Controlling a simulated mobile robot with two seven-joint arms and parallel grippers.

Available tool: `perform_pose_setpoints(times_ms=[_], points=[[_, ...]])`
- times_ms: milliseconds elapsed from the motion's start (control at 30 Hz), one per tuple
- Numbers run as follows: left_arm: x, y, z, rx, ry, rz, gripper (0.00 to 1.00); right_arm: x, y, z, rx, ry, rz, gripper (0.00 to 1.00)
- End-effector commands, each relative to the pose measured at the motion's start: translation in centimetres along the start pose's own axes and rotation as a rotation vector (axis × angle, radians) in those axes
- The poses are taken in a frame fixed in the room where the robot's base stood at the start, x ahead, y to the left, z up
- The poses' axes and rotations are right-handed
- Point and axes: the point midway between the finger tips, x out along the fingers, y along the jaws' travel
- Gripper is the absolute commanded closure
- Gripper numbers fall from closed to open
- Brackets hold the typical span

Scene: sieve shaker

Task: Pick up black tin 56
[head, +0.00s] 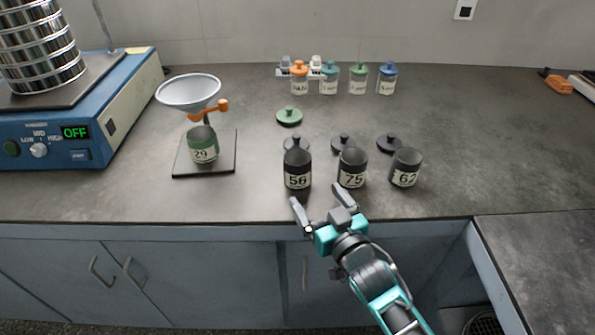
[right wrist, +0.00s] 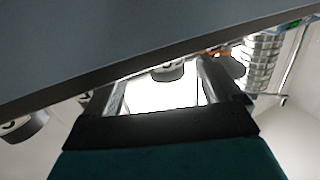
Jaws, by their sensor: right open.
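Black tin 56 (head: 298,172) stands upright on the grey counter near its front edge, its white label facing me. In the right wrist view the picture is upside down; a tin, likely 56 (right wrist: 168,73), shows beyond the open fingers (right wrist: 160,90), partly hidden by the counter edge. My left gripper is not in view.
Dark tins 75 (head: 352,168) and 62 (head: 405,168) stand close on the right, with dark lids (head: 390,143) behind. A green tin 29 (head: 203,146) stands on a dark plate (head: 185,165) under a funnel (head: 189,93). A blue shaker (head: 110,115) is at left.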

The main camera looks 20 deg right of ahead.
Motion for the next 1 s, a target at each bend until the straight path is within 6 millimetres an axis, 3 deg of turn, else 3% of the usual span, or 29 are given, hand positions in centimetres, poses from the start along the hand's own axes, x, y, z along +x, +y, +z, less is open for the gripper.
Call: perform_pose_setpoints(times_ms=[100, 367, 700, 1000], points=[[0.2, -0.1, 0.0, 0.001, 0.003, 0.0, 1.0, 1.8, 0.0, 0.0, 0.0, 0.002, -0.001, 0.09], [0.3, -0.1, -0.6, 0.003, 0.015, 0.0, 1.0, 3.4, -0.1, -0.2, 0.001, 0.001, 0.0, 0.09], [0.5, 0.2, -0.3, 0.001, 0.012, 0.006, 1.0, 7.6, -0.6, -0.5, 0.0, 0.0, 0.0, 0.09], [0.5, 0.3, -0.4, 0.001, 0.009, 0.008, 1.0, 7.9, -0.6, -0.6, 0.0, -0.001, 0.0, 0.1]])
